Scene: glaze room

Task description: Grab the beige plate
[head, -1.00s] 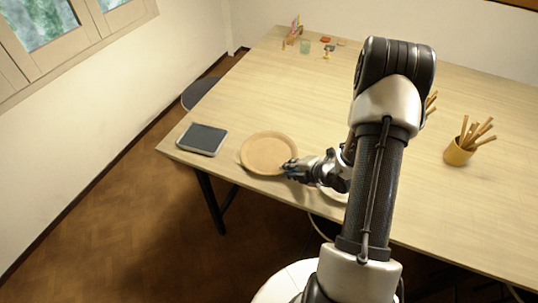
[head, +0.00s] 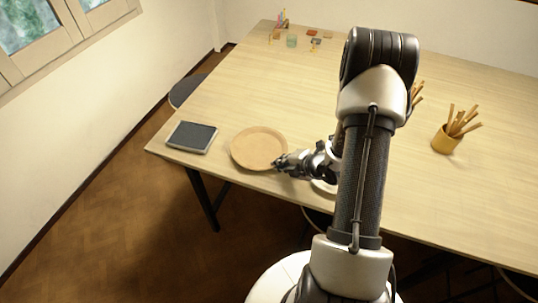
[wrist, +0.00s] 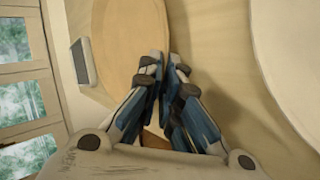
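The beige plate (head: 258,146) lies near the front edge of the table, right of a dark tablet-like slab. In the wrist view the plate (wrist: 120,40) fills the upper left, and its rim runs down between my fingers. My gripper (head: 277,163) is at the plate's front right rim. In the wrist view my gripper (wrist: 165,65) has its fingertips close together, one over the plate and one just outside it, pinching the rim. The part of the rim low between the fingers is mostly hidden. I cannot tell whether the plate is clear of the table.
A pale dish (head: 323,187) lies right beside my gripper, mostly hidden by my arm; it fills the upper right of the wrist view (wrist: 300,40). The dark slab (head: 192,137) is left of the plate. A cup of sticks (head: 446,141) stands right. Small items sit at the back.

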